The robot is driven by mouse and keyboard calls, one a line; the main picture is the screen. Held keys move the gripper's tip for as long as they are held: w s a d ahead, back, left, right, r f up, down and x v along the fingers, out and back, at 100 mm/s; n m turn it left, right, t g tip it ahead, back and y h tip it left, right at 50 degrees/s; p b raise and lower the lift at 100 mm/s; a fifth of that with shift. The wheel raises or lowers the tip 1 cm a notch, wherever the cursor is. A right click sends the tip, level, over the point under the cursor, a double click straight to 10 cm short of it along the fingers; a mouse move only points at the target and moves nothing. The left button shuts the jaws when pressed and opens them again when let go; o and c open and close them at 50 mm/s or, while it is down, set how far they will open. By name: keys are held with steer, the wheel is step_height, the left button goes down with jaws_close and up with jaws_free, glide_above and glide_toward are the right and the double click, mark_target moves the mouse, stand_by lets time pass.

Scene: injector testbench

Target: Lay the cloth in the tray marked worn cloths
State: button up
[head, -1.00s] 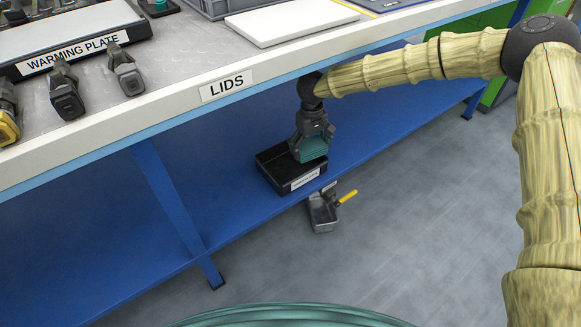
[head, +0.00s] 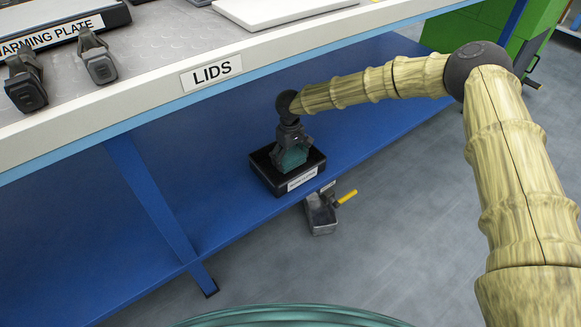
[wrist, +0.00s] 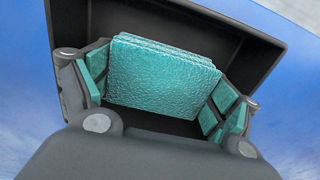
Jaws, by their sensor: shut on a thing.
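The folded teal cloth (wrist: 160,78) is between the fingers of my gripper (wrist: 160,95) in the wrist view. In the head view the cloth (head: 290,159) hangs below my gripper (head: 290,146), inside the outline of the black tray (head: 261,172). The tray stands on the blue lower shelf and has a white label (head: 302,179) on its front, too small to read. In the wrist view the dark tray (wrist: 250,42) surrounds the cloth. I cannot tell whether the cloth touches the tray floor.
A grey metal container (head: 320,215) with a yellow-handled tool (head: 347,197) is just in front of the tray. A blue leg (head: 150,205) stands to the left.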

mark_target(290, 156)
step_height(290, 156, down, 4)
steer(key=shift+f+b, duration=0.1)
steer(key=shift+b, duration=0.5)
steer(key=o, duration=0.8)
steer(key=shift+f, duration=0.1)
step_height(290, 156, up, 12)
steer(key=p, duration=0.3)
steer(key=shift+p, duration=0.35)
steer(key=shift+s, duration=0.1)
